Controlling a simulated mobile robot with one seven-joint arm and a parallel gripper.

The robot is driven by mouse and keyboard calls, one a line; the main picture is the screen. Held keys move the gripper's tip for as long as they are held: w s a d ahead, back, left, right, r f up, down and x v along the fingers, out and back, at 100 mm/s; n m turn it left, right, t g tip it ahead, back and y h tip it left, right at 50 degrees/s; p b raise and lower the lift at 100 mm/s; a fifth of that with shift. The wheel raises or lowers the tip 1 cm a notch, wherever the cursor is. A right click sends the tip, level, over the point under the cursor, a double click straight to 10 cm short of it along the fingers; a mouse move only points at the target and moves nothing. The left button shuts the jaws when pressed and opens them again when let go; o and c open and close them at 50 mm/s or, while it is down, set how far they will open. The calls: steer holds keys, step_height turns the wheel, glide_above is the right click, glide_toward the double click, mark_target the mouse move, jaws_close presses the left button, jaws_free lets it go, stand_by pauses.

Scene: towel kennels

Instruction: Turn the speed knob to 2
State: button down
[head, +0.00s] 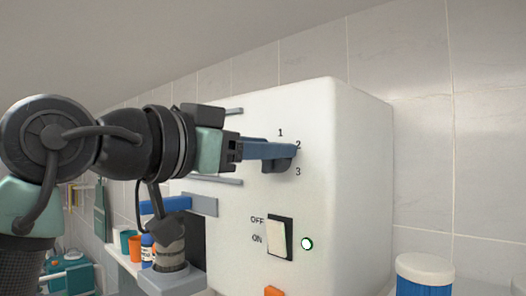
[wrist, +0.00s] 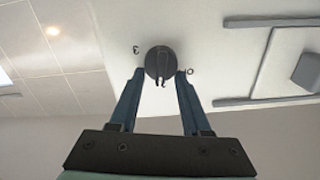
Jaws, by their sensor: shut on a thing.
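The speed knob (head: 281,165) is a dark round knob on the front of a white machine (head: 325,120). A narrow ridge on the knob points toward the bottom of that picture. I cannot tell for sure which number the knob points to.
Below the knob are an OFF/ON rocker switch (head: 279,238) and a green-ringed lamp (head: 307,244). Metal bars (head: 215,180) stick out left of the knob. A white-lidded blue jar (head: 425,275) stands at lower right. Tiled wall lies behind.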

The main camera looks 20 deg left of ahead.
steer(key=shift+s+d+f+m+b, duration=0.15)
steer(key=shift+m+b, duration=0.4)
steer(key=shift+m, duration=1.1)
steer(key=shift+d+f+m+b, duration=0.15)
steer(key=shift+m+b, duration=0.4)
steer(key=shift+m, duration=1.05)
steer(key=shift+s+d+m+b, duration=0.15)
steer(key=shift+m+b, duration=0.4)
steer(key=shift+m, duration=1.1)
steer(key=shift+w, duration=0.1)
steer(key=shift+c, duration=1.9)
jaws_free()
steer(key=shift+d+f, duration=0.1)
